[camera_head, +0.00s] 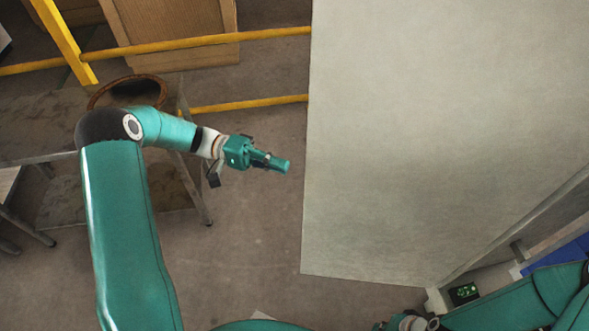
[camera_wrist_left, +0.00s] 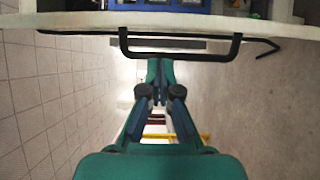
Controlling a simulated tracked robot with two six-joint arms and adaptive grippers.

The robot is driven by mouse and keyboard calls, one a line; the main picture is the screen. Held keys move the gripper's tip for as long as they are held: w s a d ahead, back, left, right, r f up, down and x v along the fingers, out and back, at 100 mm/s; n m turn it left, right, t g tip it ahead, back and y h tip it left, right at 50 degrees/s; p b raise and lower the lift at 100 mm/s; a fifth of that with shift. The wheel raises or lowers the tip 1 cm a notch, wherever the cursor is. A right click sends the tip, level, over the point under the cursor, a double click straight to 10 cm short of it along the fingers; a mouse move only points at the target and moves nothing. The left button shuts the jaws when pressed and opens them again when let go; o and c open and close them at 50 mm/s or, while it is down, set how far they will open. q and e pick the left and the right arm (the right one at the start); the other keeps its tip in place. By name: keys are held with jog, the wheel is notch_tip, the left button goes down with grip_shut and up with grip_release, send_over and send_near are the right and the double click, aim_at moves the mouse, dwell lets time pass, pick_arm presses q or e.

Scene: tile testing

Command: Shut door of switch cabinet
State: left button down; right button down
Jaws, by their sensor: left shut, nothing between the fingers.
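The switch cabinet door (camera_head: 440,130) is a large grey-beige panel standing open on the right of the head view. My left gripper (camera_head: 284,166) is shut and empty, beside the door's left edge. In the left wrist view the door's pale edge (camera_wrist_left: 75,21) runs across the top, with a black bar handle (camera_wrist_left: 205,58) on it. My closed left fingertips (camera_wrist_left: 160,66) are right at this handle in the picture; I cannot tell whether they touch.
Yellow rails (camera_head: 200,43) and a wooden cabinet (camera_head: 172,30) stand at the back left. A metal-framed table (camera_head: 60,200) is behind my left arm. A small box with a green display (camera_head: 463,293) is at lower right.

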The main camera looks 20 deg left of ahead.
aim_at(317, 179)
pick_arm(q)
jog(key=d, duration=0.9)
jog(key=shift+w+d, duration=0.1)
jog(key=shift+w, duration=0.1)
jog(key=shift+d+f, duration=0.1)
